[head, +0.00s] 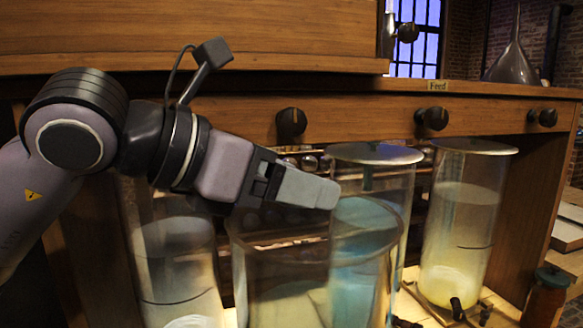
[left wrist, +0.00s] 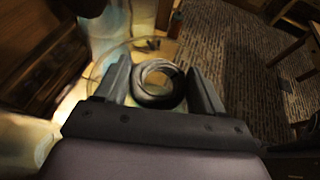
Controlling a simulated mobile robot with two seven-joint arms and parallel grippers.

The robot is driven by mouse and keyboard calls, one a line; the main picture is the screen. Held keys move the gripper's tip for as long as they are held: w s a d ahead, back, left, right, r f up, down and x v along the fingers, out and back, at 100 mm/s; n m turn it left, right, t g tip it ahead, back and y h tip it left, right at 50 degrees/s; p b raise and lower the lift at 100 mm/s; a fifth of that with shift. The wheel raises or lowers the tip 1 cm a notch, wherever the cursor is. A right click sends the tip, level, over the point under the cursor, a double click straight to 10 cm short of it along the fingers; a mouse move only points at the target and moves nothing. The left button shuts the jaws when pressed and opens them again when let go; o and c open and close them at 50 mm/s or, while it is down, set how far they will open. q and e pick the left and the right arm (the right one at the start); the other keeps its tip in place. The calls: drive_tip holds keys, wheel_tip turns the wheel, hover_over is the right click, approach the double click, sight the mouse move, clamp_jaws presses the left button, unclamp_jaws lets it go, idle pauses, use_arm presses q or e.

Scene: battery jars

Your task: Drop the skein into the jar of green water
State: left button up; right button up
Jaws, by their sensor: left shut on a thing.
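My left gripper (head: 318,190) is in the head view, above the rim of a large open glass jar (head: 280,275) at the front. In the left wrist view, a dark grey ring-shaped coil, which looks like the skein (left wrist: 145,96), sits between the gripper's fingers (left wrist: 160,82), and they are shut on it. The skein is hidden in the head view. The front jar holds pale yellow-green liquid low down. A lidded jar (head: 395,195) with blue-tinted liquid stands behind and partly shows through it. My right gripper is not in view.
A lidded jar (head: 460,225) with pale yellow liquid stands at right. Another jar (head: 175,265) stands at left under my arm. A small orange-brown jar (head: 543,300) is at the lower right. The wooden cabinet front (head: 370,112) with dark knobs runs behind the jars.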

use_arm(q)
drive_tip(key=shift+f, duration=0.85)
drive_tip(key=o, duration=1.2)
